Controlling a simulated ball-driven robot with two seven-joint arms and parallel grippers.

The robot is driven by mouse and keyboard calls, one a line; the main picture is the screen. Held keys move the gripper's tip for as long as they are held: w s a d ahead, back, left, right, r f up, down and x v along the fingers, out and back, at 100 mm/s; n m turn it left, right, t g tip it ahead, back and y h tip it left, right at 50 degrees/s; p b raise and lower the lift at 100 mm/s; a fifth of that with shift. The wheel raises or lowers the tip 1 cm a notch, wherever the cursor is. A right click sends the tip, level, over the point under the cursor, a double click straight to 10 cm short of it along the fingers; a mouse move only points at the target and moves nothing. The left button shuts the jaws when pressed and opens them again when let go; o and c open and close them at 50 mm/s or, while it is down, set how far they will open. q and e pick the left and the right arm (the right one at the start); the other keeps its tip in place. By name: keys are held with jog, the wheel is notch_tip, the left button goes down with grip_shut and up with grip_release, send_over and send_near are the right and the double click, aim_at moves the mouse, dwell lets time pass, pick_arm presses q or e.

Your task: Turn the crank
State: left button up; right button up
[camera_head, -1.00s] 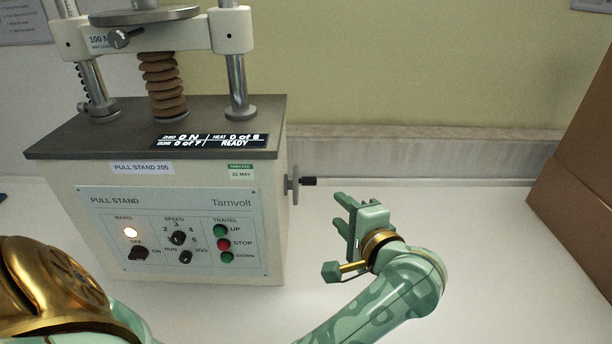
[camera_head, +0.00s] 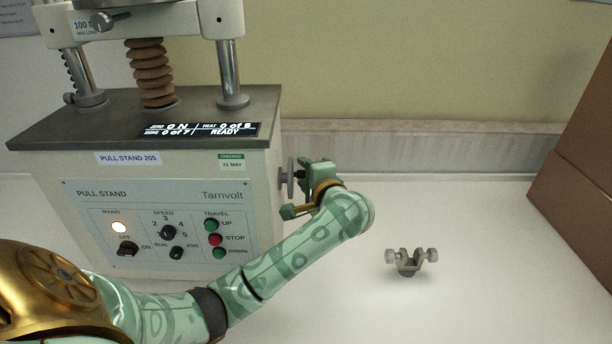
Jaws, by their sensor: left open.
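The crank (camera_head: 287,180) is a small grey wheel on the right side of the pull stand (camera_head: 170,168), a cream machine with a dark top. Its dark handle is largely hidden by my gripper. My left gripper (camera_head: 298,188) is open at the crank, just right of the wheel, with its jaws around or close beside the handle. I cannot tell whether they touch it. My right gripper is not in view.
A small metal clamp with two thumbscrews (camera_head: 410,260) lies on the white table (camera_head: 480,290) to the right. A brown cardboard box (camera_head: 580,180) stands at the right edge. The table between them is clear. A wall runs behind.

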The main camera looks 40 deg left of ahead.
pick_arm(q)
grip_shut()
jog(key=shift+f, duration=0.1)
jog(key=shift+d+f+g+b, duration=0.1)
jog(key=shift+f+g+b, duration=0.15)
jog(key=shift+b, duration=0.25)
jog(key=shift+s+m+g+h, duration=0.1)
jog(key=shift+m+g+h, duration=0.25)
jog(key=shift+h, duration=0.35)
jog(key=shift+s+d+m+g+h+p, duration=0.1)
jog(key=shift+m+g+h+p, duration=0.05)
jog(key=shift+g+h+p, duration=0.25)
jog(key=shift+s+d+m+g+h+p, duration=0.1)
jog(key=shift+g+h+p, duration=0.15)
jog(key=shift+h, duration=0.25)
jog(key=shift+s+d+f+m+g+h+p, duration=0.2)
jog(key=shift+f+m+g+h+p, duration=0.15)
jog(key=shift+g+h+p, duration=0.55)
